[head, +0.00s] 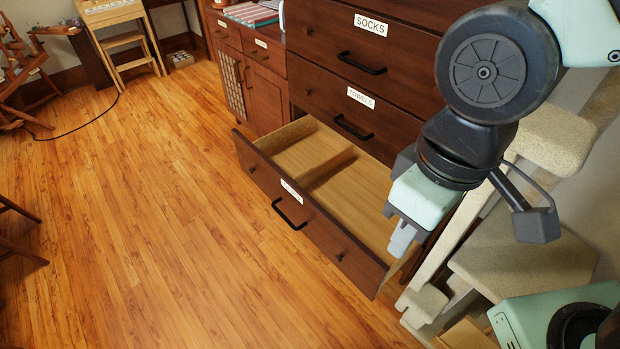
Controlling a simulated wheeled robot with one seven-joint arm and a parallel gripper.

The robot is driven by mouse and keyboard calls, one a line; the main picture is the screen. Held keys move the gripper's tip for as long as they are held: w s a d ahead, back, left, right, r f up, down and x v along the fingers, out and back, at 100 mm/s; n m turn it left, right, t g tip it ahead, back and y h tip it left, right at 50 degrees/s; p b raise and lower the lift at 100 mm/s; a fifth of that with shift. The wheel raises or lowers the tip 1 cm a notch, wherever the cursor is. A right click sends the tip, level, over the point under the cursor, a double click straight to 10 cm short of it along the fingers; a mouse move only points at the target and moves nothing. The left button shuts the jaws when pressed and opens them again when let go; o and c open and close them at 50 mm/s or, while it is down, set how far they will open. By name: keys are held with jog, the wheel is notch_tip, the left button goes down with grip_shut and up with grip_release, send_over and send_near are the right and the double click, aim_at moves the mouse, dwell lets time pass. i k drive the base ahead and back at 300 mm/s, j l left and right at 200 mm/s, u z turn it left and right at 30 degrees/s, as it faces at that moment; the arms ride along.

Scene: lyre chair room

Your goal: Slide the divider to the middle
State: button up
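A low dark brown drawer (262,188) is pulled out of the dresser. Its inside is light wood and holds nothing loose that I can see. The divider (328,166), a thin light wood strip, stands across the drawer from front to back, nearer the left end. The space to its right is larger than the space to its left. My gripper (400,240) points down by the drawer's right end, to the right of the divider and apart from it. Its pale fingers show only from one side, so whether they are open is unclear.
Closed drawers labelled SOCKS (371,25) and TOWELS (361,97) rise above the open one. A beige carpeted cat tree (525,270) stands close on the right. A low cabinet (262,95) adjoins on the left. The wooden floor (150,230) in front is clear.

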aim_at(307, 176)
jog(key=i+j, duration=0.4)
jog(key=i, duration=0.15)
jog(key=i+j, duration=0.45)
jog(key=i, duration=0.05)
